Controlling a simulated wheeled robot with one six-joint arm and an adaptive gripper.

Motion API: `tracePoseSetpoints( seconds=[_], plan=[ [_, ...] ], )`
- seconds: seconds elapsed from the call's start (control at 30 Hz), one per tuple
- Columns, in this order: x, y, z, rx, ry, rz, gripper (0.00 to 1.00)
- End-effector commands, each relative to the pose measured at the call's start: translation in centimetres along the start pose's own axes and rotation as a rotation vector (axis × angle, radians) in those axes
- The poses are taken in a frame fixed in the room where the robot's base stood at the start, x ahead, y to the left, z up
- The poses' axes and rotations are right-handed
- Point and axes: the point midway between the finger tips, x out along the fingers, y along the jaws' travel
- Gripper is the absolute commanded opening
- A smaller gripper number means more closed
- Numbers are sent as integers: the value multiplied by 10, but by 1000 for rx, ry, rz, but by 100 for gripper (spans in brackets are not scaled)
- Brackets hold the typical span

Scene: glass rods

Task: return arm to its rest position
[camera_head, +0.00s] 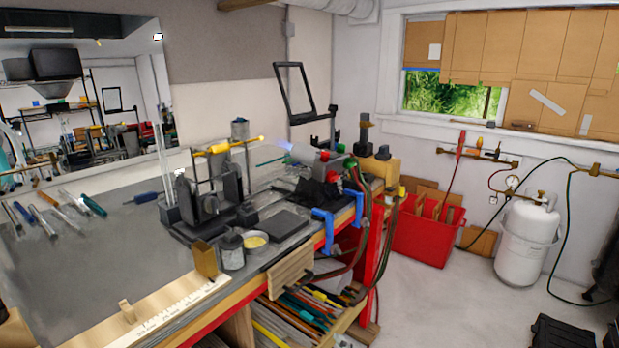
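My gripper and arm do not show in the head camera view, so their pose cannot be seen. Clear upright glass rods (163,150) stand in a dark holder (169,213) on the workbench (75,275). A bench torch (315,157) with a faint bluish flame at its left end sits toward the right end of the bench. A dark metal fixture with rollers (208,203) stands between the rods and the torch.
Several hand tools (60,212) lie at the bench's left. A small jar (231,252) and a round tin (255,241) stand near the front edge. A red bin (428,232) and a white gas tank (526,240) stand on the floor at right. Floor in front is partly clear.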

Motion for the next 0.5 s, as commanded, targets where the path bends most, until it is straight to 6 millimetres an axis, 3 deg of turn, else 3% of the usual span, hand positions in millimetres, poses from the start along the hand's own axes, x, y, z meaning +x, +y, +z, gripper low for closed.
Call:
tracePoseSetpoints(
  seconds=[0.03,0.2,0.5],
  plan=[
    [-13,-16,14,33,-12,1,57],
    [-56,-54,49,155,-36,27,57],
    [-145,-108,95,365,-70,75,57]
  ],
)
